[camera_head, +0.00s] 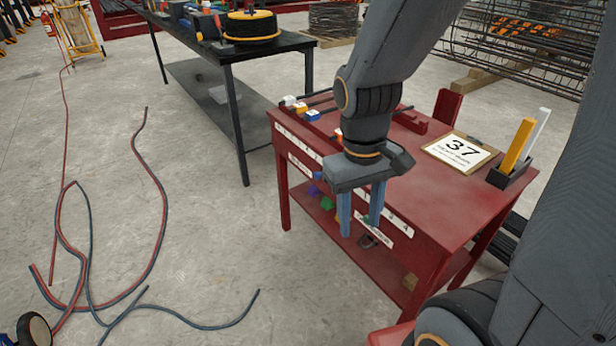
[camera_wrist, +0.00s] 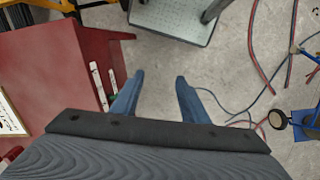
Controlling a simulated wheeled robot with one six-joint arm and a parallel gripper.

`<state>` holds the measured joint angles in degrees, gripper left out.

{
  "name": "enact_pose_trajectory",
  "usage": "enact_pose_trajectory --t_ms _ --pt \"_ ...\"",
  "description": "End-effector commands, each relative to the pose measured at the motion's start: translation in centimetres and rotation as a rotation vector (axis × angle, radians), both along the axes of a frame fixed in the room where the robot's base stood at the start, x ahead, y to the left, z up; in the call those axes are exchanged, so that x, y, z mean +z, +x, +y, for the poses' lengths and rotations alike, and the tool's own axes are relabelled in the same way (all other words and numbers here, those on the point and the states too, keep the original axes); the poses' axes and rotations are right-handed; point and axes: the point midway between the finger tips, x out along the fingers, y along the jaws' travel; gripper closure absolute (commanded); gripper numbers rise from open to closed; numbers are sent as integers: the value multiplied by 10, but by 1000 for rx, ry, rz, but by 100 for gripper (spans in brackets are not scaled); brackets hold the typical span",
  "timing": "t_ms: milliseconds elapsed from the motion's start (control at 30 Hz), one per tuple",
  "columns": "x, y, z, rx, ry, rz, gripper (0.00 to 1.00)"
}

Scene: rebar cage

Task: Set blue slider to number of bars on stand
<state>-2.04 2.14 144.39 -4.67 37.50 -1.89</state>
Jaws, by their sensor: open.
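The red table (camera_head: 440,195) carries white numbered strips along its front, one of them a lower strip (camera_head: 375,235). A small blue piece (camera_head: 314,190), possibly the blue slider, and a green piece (camera_head: 327,203) show at the front, left of my fingers. Thin dark bars (camera_head: 322,98) with coloured ends lie at the table's back left; my arm hides part of them, so their number is unclear. My gripper (camera_head: 360,225) is open and empty in front of the table, fingers down. In the wrist view, my gripper (camera_wrist: 159,78) is right of white strips (camera_wrist: 98,85), apart from them.
A sign reading 37 (camera_head: 462,150) and a black holder (camera_head: 508,178) with yellow and white upright pieces are on the tabletop. A dark workbench (camera_head: 285,42) stands behind left. Red and dark hoses (camera_head: 150,230) lie on the floor at left. Floor between is clear.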

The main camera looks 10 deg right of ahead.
Motion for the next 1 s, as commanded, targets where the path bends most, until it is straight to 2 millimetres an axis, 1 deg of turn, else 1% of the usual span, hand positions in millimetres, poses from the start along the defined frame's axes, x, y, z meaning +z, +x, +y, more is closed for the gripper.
enact_pose_trajectory --t_ms 33,200,267,400,467,600,667,700,767,867,900,1000 --pt "-21 7 0 71 -25 34 59" --pt "-66 28 -7 350 -146 168 59" --pt "-79 38 -12 444 -195 216 59" --pt "-107 67 -22 652 -320 324 59" --pt "-118 81 -26 734 -379 371 59" --pt "-139 120 -31 915 -527 475 59" --pt "-147 139 -31 985 -596 518 59" --pt "-152 152 -29 1030 -641 546 59" --pt "-159 173 -27 1092 -715 588 59" --pt "-170 207 -17 1190 -843 656 59" --pt "-173 221 -12 1222 -898 679 59" --pt "-182 255 6 1297 -1036 741 59"
